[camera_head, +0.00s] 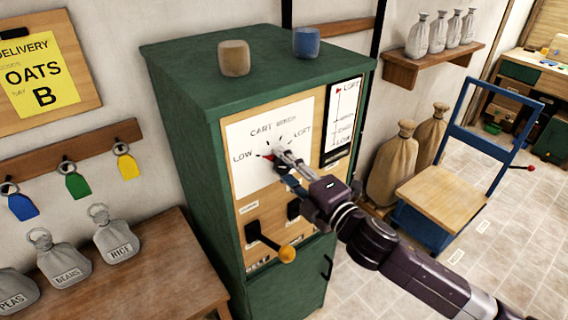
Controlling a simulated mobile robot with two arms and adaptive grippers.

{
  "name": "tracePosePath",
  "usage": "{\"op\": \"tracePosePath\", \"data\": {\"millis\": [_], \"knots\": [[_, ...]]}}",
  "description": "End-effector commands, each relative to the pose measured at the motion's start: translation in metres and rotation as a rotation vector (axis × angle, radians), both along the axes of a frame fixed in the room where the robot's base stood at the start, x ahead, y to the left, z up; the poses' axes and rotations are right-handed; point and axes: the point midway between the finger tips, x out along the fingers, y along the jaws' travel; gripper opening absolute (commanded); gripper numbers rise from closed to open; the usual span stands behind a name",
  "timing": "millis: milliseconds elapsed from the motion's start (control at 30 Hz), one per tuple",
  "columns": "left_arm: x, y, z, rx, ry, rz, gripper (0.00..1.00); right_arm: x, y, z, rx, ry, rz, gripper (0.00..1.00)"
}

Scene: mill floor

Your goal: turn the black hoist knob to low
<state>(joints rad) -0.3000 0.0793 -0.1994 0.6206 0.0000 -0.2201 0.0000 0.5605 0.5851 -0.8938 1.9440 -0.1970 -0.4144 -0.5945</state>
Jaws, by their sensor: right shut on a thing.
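A small red mark shows at the knob's left, on the side towards LOW. My right gripper (283,162) is shut on the knob and hides most of it, so its exact angle is hard to read. My left gripper is not in view.
A tan cup (234,58) and a blue cup (306,42) stand on the cabinet. A blue cart (440,205) stands to the right. A table with sacks (150,280) is at left.

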Motion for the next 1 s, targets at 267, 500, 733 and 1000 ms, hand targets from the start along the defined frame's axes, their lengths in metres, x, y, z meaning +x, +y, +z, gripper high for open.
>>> {"op": "tracePosePath", "data": {"millis": [267,500,733,1000], "knots": [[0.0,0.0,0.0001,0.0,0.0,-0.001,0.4,-0.0004,0.0004,-0.001,-0.007,-0.004,0.001,0.08],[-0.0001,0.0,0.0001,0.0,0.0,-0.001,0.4,-0.0005,0.0005,-0.0011,-0.007,-0.002,0.001,0.41],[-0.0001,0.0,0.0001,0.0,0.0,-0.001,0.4,-0.0003,0.0003,-0.0006,-0.005,-0.003,0.001,0.49],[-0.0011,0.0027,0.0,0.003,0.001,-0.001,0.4,-0.0085,-0.0068,-0.0011,-0.005,-0.003,0.0,0.49]]}}
